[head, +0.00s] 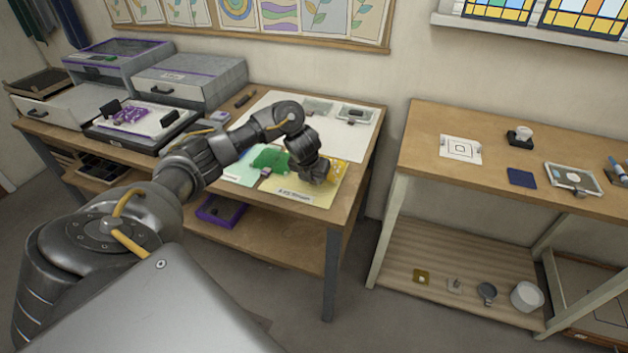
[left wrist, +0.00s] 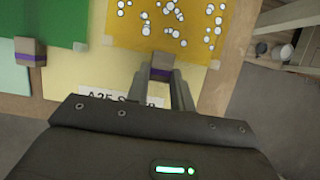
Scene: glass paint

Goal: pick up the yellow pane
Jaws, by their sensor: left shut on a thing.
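The yellow pane, amber with white dots, lies over a pale yellow sheet at the top of the left wrist view (left wrist: 205,42). In the head view only part of the yellow pane (head: 339,172) shows beside my left gripper (head: 318,178), which hides the rest. A small grey-brown block with a purple band (left wrist: 161,62) sits at the pane's near edge. My left gripper's two fingers (left wrist: 164,76) are shut on this block. I cannot tell whether the pane is lifted off the sheet. My right gripper is not in view.
A green pane (head: 268,157) with a similar block lies left of the yellow one. A purple pane (head: 131,114) rests on a tray at the table's left. A second wooden table (head: 420,150) stands at the right, across a gap.

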